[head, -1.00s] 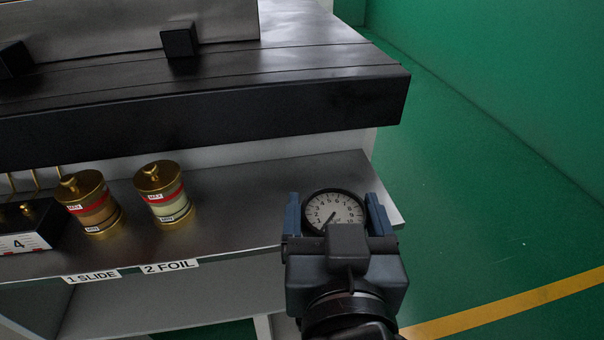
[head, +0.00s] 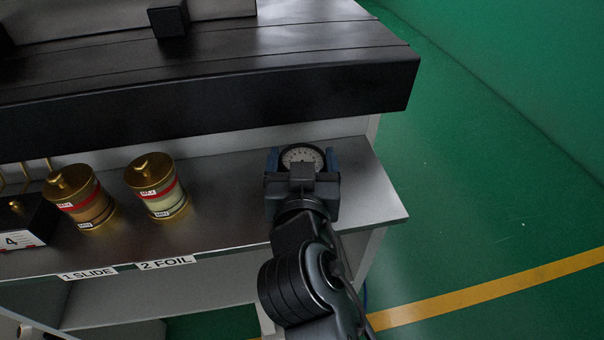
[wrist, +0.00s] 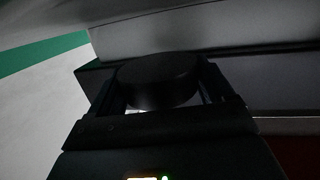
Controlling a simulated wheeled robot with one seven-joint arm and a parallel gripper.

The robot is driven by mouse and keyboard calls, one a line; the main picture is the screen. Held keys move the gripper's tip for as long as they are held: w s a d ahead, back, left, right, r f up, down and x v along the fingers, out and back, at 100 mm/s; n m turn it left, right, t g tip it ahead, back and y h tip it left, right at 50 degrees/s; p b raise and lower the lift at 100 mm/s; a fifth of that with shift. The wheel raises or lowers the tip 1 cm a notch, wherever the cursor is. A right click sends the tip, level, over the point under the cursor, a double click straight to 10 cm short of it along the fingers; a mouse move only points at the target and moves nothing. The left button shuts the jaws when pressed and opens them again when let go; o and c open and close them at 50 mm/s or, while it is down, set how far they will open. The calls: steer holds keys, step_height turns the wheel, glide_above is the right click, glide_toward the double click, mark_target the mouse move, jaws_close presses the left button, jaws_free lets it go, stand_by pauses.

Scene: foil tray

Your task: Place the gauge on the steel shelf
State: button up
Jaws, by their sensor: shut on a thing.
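The gauge (head: 302,156) is round with a black rim and a pale dial, seen in the head view between my fingers. My gripper (head: 301,163) is shut on it, one blue finger on each side. It is over the right part of the steel shelf (head: 232,205), toward the back. I cannot tell whether the gauge touches the shelf. In the wrist view the gauge (wrist: 158,80) shows as a dark disc between the fingers; its dial is hidden there.
Two brass-lidded jars (head: 157,186) (head: 80,198) stand left of my gripper on the shelf. A black block marked 4 (head: 22,224) is at the far left. A dark ledge (head: 210,100) overhangs behind. The shelf's right end is bare, with green floor beyond.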

steer(key=shift+f, duration=2.05)
steer(key=shift+f, duration=0.15)
steer(key=o, duration=1)
steer(key=shift+r+p, duration=0.25)
steer(key=shift+p, duration=0.05)
steer(key=s+b, duration=0.1)
steer(key=s, duration=0.3)
steer(key=s+r, duration=0.1)
steer(key=s, duration=0.3)
steer(key=s+d+b, duration=0.1)
steer(key=s, duration=0.2)
steer(key=shift+s+r+b, duration=0.3)
steer(key=shift+s+b, duration=0.05)
steer(key=shift+s, duration=0.05)
